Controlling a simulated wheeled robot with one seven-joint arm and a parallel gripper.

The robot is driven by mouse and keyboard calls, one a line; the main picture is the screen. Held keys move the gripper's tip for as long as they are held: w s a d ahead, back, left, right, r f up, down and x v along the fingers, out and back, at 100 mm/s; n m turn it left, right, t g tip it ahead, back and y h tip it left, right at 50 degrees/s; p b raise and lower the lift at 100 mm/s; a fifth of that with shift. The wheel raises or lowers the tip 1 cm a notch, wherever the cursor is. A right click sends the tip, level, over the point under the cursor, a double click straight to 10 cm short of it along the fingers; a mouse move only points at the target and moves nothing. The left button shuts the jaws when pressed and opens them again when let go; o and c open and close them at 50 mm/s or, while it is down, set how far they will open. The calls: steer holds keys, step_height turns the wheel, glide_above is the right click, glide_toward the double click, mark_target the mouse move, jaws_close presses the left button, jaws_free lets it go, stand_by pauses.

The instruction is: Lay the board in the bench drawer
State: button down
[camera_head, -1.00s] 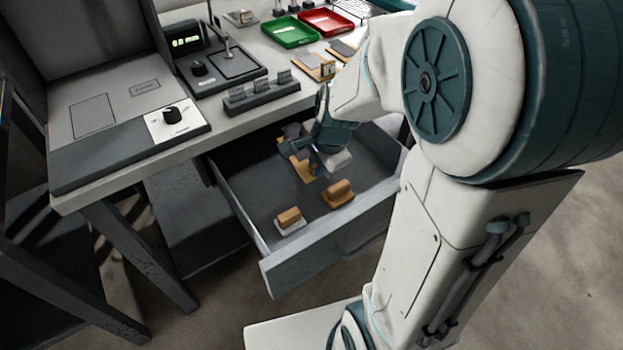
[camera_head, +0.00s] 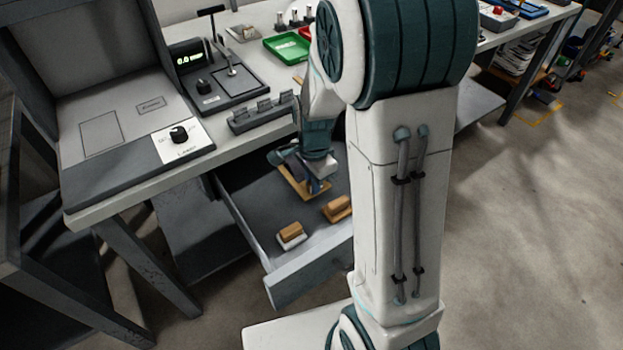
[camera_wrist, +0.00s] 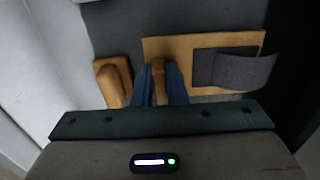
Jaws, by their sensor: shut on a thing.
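The board (camera_wrist: 190,45) is a tan wooden plate with a dark grey sheet on it and a wooden grip (camera_wrist: 158,72). My gripper (camera_wrist: 160,92) is shut on that grip in the wrist view. In the head view the board (camera_head: 291,183) is inside the open bench drawer (camera_head: 315,272), under my gripper (camera_head: 318,184). I cannot tell whether the board touches the drawer floor. My arm hides the right part of the drawer.
Two wooden-handled blocks lie in the drawer, one with a pale base (camera_head: 291,236) and one tan (camera_head: 337,209); a block (camera_wrist: 113,82) shows left of my fingers. The bench top (camera_head: 130,185) holds a display device (camera_head: 215,75), a slotted rack (camera_head: 263,112) and a green tray (camera_head: 285,46).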

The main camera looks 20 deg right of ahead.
steer(key=shift+f+b, duration=1.45)
steer(key=shift+b, duration=0.1)
steer(key=shift+f, duration=0.2)
steer(key=c, duration=1.5)
jaws_free()
steer(key=shift+o, duration=0.2)
steer(key=shift+r, duration=0.15)
